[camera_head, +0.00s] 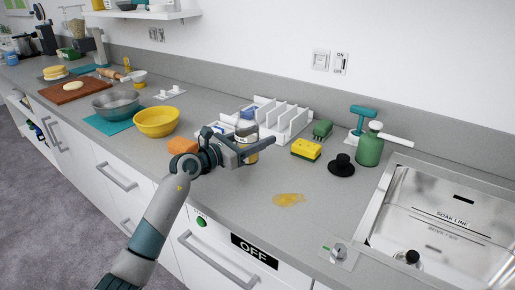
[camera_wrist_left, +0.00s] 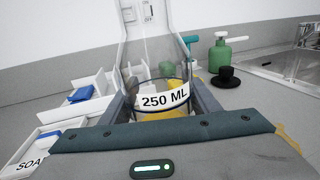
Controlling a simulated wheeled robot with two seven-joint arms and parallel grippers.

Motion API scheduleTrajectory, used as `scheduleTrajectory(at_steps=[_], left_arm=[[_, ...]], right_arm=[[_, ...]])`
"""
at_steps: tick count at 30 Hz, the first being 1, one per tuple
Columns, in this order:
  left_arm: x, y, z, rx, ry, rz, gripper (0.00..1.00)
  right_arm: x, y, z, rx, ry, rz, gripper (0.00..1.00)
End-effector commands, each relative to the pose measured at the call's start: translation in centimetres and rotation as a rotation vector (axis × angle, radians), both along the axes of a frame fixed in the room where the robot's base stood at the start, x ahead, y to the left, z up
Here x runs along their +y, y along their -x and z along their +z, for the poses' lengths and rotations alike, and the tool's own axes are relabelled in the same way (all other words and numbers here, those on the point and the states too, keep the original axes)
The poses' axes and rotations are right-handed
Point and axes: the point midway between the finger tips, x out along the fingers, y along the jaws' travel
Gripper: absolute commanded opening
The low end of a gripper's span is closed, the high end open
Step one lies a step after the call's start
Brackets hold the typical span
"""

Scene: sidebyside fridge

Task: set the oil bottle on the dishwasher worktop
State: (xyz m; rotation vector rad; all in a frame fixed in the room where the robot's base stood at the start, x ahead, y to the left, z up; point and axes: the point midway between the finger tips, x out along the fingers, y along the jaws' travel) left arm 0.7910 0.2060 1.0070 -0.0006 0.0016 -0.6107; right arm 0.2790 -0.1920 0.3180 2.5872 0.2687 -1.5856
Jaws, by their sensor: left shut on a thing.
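The oil bottle (camera_wrist_left: 162,97) is clear, with a "250 ML" label and yellow oil low inside. My left gripper (camera_head: 256,148) is shut on it, with one finger on each side in the left wrist view. My right gripper is not in view.
A white rack (camera_head: 285,122) stands just behind the bottle. A yellow sponge (camera_head: 306,149), black stopper (camera_head: 342,166) and green bottle (camera_head: 369,150) are to the right. An orange sponge (camera_head: 182,145) and yellow bowl (camera_head: 157,121) are left. A yellow spill (camera_head: 289,199) lies in front; the sink (camera_head: 440,225) is right.

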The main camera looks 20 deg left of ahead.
Motion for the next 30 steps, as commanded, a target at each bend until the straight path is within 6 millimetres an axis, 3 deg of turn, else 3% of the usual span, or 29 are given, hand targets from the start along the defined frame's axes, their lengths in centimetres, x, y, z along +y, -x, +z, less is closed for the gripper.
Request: scheduleTrajectory(at_steps=[6, 16, 30], left_arm=[[0.0, 0.0, -0.1, -0.002, 0.001, 0.000, 0.20], [0.0, 0.0, -3.5, -0.001, 0.002, 0.001, 0.20], [0.0, 0.0, -4.2, -0.002, 0.000, 0.000, 0.20]], right_arm=[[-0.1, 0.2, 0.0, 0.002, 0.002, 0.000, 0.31], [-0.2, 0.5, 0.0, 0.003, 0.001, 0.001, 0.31], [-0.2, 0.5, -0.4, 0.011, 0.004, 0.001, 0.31]])
